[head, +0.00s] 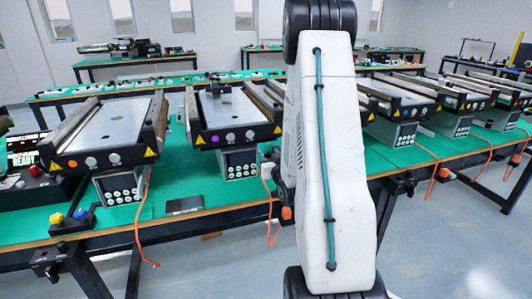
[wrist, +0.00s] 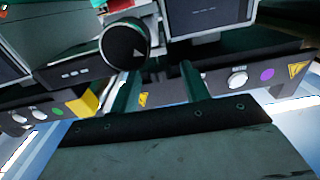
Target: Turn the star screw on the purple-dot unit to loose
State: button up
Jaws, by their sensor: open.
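The purple-dot unit (head: 238,136) is a mini conveyor left of centre in the head view. A purple dot (head: 214,138) marks its front panel. In the wrist view, the dot (wrist: 267,75) sits between a white knob (wrist: 237,78) and a yellow warning label. A round black knob (wrist: 125,42) with a pale triangular mark shows at upper left of centre; I cannot tell whether it is the star screw. My gripper (wrist: 161,72) is open, its dark fingers apart below and around the line of that knob, with no clear contact. My arm hides its surroundings in the head view.
A neighbouring conveyor (head: 100,155) stands to the left, and others (head: 400,100) to the right. Control boxes (head: 238,163) hang under the panels. Orange cables (head: 143,230) dangle over the green table's front edge.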

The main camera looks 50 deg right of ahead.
jog(key=shift+x, duration=1.8)
jog(key=shift+c, duration=0.4)
jog(key=c, duration=0.9)
jog(key=shift+y, duration=0.3)
jog(key=shift+n+t+y, duration=0.6)
jog(key=shift+n+y, duration=0.3)
jog(key=shift+y, duration=0.1)
jog(key=shift+w+a+n+t+y, duration=0.15)
jog(key=shift+n+t+y, duration=0.1)
jog(key=shift+n+y, duration=0.65)
jog(key=shift+s+a+n+t+y, duration=0.1)
jog(key=shift+a+n+t+y, duration=0.3)
jog(key=shift+y, duration=0.8)
jog(key=shift+d, duration=0.2)
